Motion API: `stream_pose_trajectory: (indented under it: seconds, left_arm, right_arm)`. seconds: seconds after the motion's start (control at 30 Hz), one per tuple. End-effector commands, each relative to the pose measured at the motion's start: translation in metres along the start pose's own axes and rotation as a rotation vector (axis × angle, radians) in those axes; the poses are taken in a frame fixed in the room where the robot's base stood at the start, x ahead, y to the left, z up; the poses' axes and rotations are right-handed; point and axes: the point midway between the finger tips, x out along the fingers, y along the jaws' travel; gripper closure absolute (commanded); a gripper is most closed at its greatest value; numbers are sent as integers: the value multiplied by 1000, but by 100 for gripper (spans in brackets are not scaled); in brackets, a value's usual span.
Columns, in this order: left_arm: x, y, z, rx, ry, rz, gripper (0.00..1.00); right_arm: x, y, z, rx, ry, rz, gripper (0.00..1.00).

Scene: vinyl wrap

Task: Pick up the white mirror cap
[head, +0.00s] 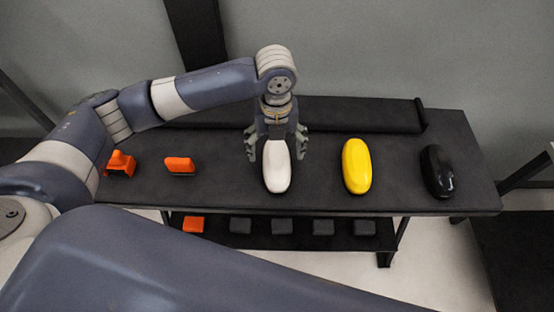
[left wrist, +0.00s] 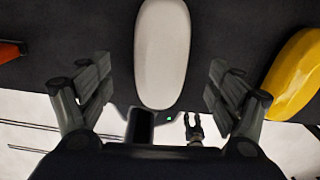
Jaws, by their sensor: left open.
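The white mirror cap (head: 277,168) is a long rounded piece lying on the dark table, near its middle. My left gripper (head: 276,150) is open above the far end of the cap, with one finger on each side of it. In the left wrist view the cap (left wrist: 162,52) lies centred beyond the two spread fingers (left wrist: 160,90), with gaps on both sides. I cannot tell how high the fingers are above the table. My right gripper is not clearly seen in the head view.
A yellow cap (head: 356,166) and a black cap (head: 437,171) lie to the right on the table (head: 225,190). Two orange tools (head: 120,163) (head: 180,165) lie left. A dark roll (head: 350,115) lies along the back. A lower shelf (head: 262,240) holds an orange block and several dark blocks.

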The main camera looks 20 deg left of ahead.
Motion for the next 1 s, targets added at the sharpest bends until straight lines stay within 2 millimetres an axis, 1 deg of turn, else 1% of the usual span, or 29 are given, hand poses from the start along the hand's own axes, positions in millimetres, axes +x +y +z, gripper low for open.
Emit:
stream_pose_trajectory:
  seconds: [0.03,0.1,0.17,0.27,0.4,0.5,0.6,0.77,0.87,0.9,0.97,1.0]
  left_arm:
    - [4,0,0,-1,0,1,16]
    - [8,0,0,0,-1,0,16]
    - [12,0,0,0,0,0,16]
    - [26,0,-3,1,2,2,16]
    - [48,0,-3,-1,1,1,16]
    - [57,0,-3,0,-1,1,16]
    - [61,0,-3,1,-2,-1,16]
    - [61,0,-2,1,-2,-1,16]
    - [61,0,-2,1,-2,-1,36]
    - [61,0,-2,1,-2,-1,45]
    - [61,0,-2,1,-2,-1,59]
    - [61,0,-2,1,-2,-1,67]
  right_arm:
    - [-1,-3,8,0,-13,-3,60]
    - [-2,-5,16,-1,-24,-5,60]
    - [-3,-5,18,-1,-27,-6,60]
    - [-7,-5,14,-2,-21,-6,60]
    - [-10,-2,-4,-2,5,-2,60]
    - [-11,0,-15,-1,24,-1,60]
    - [-11,0,-17,-1,27,0,60]
    - [-10,0,-12,-1,18,0,60]
    - [-10,0,-7,-1,10,-1,60]
    - [-10,0,-5,-1,6,-1,60]
    - [-11,0,-2,-1,2,0,60]
    - [-11,0,0,-1,-1,0,60]
